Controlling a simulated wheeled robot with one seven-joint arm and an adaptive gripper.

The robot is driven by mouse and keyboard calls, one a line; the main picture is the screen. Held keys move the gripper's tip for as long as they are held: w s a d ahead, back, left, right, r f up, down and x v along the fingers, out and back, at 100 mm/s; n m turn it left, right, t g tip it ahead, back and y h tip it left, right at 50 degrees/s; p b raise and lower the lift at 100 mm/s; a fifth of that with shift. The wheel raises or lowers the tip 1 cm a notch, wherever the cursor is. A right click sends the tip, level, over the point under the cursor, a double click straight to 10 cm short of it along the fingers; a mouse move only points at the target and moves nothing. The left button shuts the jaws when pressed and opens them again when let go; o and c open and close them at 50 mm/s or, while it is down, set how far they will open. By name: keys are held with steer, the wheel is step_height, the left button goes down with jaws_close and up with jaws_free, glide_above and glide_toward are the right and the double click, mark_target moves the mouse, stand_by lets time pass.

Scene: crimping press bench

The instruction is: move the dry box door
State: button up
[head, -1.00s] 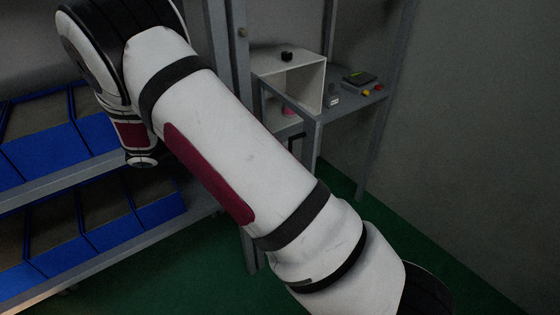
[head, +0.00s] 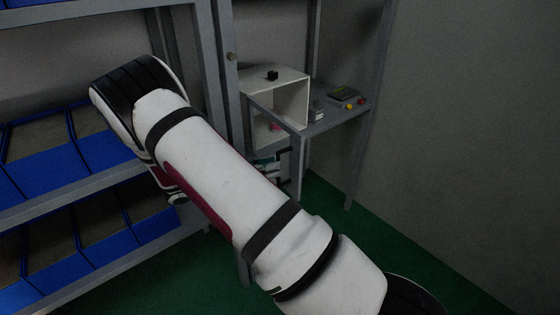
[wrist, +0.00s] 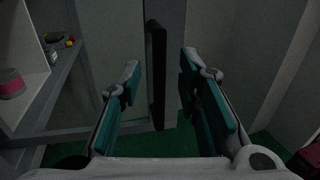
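The dry box (head: 291,82) is a white open-fronted box on a grey stand. Its door (head: 273,113) looks like a grey frame with a see-through middle and stands swung out from the box. In the wrist view the door's upright (wrist: 174,95) carries a long black vertical handle (wrist: 157,75). My gripper (wrist: 160,78) is open, with one teal-padded finger on each side of the handle in the picture. I see gaps on both sides; how deep the handle sits between them is unclear. In the head view my gripper (head: 268,164) is mostly hidden behind my arm.
A jar with a pink label (wrist: 12,84) stands inside the box. A small device with red and yellow buttons (head: 346,97) is on the stand's shelf. A rack with blue bins (head: 60,155) is at the left.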

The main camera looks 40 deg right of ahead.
steer(key=shift+x, duration=1.65)
steer(key=shift+w, duration=0.1)
jaws_close()
steer(key=shift+p, duration=0.3)
